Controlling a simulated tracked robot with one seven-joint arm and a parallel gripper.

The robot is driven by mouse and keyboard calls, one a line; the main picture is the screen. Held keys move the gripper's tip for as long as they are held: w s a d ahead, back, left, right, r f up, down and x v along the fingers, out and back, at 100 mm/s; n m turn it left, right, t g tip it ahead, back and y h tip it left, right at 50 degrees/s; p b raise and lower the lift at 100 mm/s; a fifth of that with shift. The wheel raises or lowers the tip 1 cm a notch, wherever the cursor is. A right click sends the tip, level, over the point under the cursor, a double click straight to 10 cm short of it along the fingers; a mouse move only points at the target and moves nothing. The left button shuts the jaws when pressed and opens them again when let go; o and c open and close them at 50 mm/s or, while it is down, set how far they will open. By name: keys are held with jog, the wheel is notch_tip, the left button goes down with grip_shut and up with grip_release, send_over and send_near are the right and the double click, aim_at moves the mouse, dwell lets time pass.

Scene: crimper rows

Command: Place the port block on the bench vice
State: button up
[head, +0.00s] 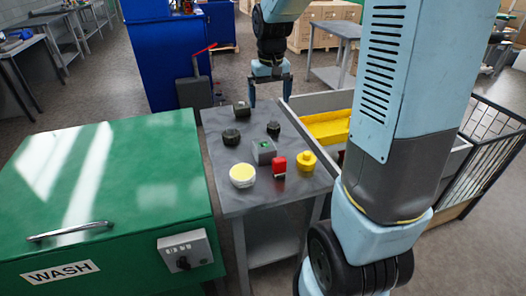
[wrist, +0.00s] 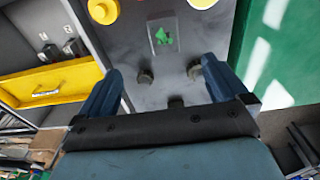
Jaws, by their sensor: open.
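My gripper (head: 269,92) is open and empty above the far end of a grey metal table (head: 232,198). In the wrist view its two blue fingers (wrist: 162,68) are spread wide. A small grey block with a green top piece (head: 264,150) sits mid-table; it also shows in the wrist view (wrist: 163,38). Three dark, stubby pieces stand farther back: one left (head: 231,137), one right (head: 273,128), one at the back (head: 241,109). I cannot tell for sure which thing is the port block or which is the bench vice.
Nearer on the table are a pale-yellow round button (head: 242,175), a red piece (head: 279,165) and a yellow knob (head: 306,161). A green WASH cabinet (head: 105,185) stands left, a yellow tray (head: 327,128) right. A red-levered stand (head: 195,91) is behind the table.

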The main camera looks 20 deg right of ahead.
jog(key=g, duration=0.1)
send_over(264, 144)
notch_tip(264, 144, down, 5)
jog(key=f, duration=0.8)
jog(key=shift+s+d+f, duration=0.15)
jog(key=shift+d+f, duration=0.05)
jog(key=shift+f, duration=0.1)
jog(key=shift+a+f, duration=0.15)
jog(key=shift+f, duration=1.2)
jog(key=shift+a+f, duration=0.1)
jog(key=shift+f, duration=1.2)
jog(key=shift+c, duration=0.5)
jog(key=shift+r, duration=0.1)
grip_shut()
